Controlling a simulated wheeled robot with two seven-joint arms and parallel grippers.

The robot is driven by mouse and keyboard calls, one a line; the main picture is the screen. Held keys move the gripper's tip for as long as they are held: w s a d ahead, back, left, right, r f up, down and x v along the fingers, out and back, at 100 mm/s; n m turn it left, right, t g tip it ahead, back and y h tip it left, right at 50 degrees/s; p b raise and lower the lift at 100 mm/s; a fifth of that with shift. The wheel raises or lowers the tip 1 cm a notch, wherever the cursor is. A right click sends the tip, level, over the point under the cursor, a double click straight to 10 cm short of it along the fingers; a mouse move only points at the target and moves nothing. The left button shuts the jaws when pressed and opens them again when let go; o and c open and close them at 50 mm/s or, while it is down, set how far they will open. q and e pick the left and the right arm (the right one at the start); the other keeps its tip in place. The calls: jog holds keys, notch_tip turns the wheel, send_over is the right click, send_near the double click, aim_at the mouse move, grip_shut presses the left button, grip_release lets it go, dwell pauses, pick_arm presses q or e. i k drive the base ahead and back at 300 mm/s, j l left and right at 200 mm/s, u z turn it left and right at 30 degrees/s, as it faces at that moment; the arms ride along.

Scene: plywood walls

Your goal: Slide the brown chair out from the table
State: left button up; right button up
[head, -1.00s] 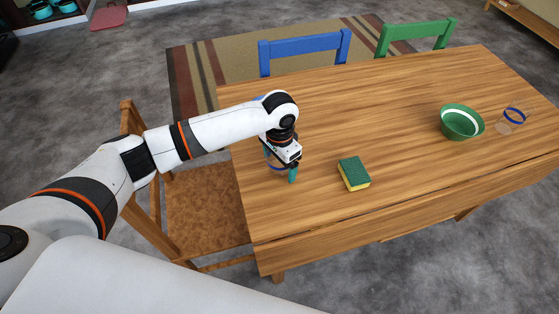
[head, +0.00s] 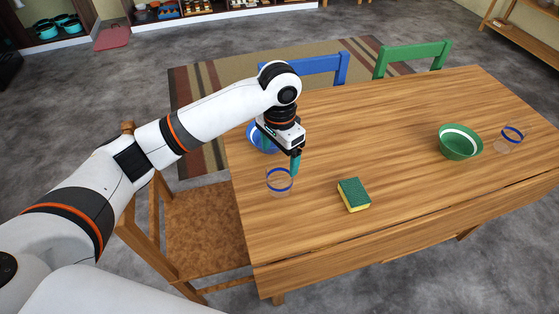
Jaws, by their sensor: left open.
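The brown chair (head: 205,225) stands at the left end of the wooden table (head: 380,130), its seat edge reaching the table's end. My left arm crosses above the chair and hides much of its backrest. My left gripper (head: 282,158) is open above the table's left end, pointing down. It is apart from the chair. A clear glass with a blue rim (head: 280,180) stands just below and in front of the gripper. My right gripper is not in view.
A blue bowl (head: 257,137) is partly hidden behind my gripper. A green and yellow sponge (head: 354,195), a green bowl (head: 460,142) and another glass (head: 511,138) are on the table. Blue (head: 325,66) and green (head: 415,57) chairs stand at the far side. Grey floor is clear left of the chair.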

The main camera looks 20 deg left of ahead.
aim_at(204, 234)
jog(key=u, duration=1.5)
